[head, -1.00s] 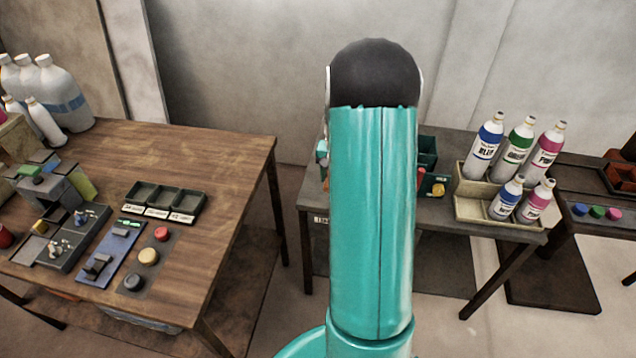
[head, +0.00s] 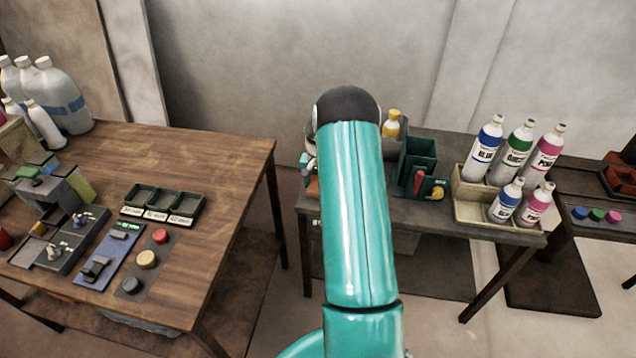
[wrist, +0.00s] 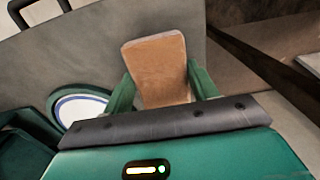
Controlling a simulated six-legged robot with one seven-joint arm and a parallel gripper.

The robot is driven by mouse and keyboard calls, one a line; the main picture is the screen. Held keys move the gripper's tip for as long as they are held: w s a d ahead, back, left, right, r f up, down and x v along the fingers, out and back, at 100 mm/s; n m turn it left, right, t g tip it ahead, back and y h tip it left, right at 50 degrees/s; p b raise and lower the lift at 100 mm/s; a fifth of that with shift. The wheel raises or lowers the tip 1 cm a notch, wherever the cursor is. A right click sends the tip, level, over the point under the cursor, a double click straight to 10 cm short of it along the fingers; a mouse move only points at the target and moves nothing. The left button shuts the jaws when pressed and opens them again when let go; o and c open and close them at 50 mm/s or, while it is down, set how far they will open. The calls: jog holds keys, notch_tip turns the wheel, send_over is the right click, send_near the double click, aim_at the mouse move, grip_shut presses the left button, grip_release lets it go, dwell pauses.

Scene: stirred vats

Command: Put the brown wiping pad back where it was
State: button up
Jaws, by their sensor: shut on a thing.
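The brown wiping pad (wrist: 158,68) is between the two green fingers of my gripper (wrist: 160,86) in the wrist view. My gripper is shut on it. The pad's far end points over a grey tabletop (wrist: 205,60); I cannot tell whether it touches the surface. In the head view my arm hides most of the gripper. A small brown patch (head: 313,187) shows just left of my arm, over the grey table (head: 400,208); it looks like the pad.
A round white dish with a blue ring (wrist: 82,108) lies left of the gripper, near a dark green bin (wrist: 25,150). A green caddy (head: 420,158), a yellow-capped bottle (head: 391,126) and a bottle tray (head: 480,208) stand right of my arm. The wooden table (head: 215,160) is at left.

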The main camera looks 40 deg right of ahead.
aim_at(317, 183)
jog(key=shift+f, duration=0.15)
jog(key=o, duration=1.1)
notch_tip(317, 183, up, 12)
jog(key=r, duration=0.1)
jog(key=a+r+n+t, duration=0.1)
jog(key=a+r+n, duration=0.1)
jog(key=a+r, duration=0.9)
jog(key=s+a+r+n+t+h, duration=0.1)
jog(key=s+a+r+n+t, duration=0.15)
jog(key=s+a+r, duration=0.55)
jog(key=s+a+r+n+t, duration=0.1)
jog(key=s+a+r+n, duration=0.3)
jog(key=a, duration=0.6)
jog(key=shift+n+t+y, duration=0.4)
jog(key=shift+n+t, duration=0.25)
jog(key=shift+n, duration=0.3)
jog(key=s+a, duration=0.2)
jog(key=s, duration=0.2)
jog(key=s+a, duration=0.3)
jog(key=s, duration=0.1)
jog(key=s+a, duration=0.2)
jog(key=s, duration=0.2)
jog(key=shift+s+a+f, duration=0.15)
jog(key=shift+s+a, duration=0.15)
jog(key=shift+s, duration=0.05)
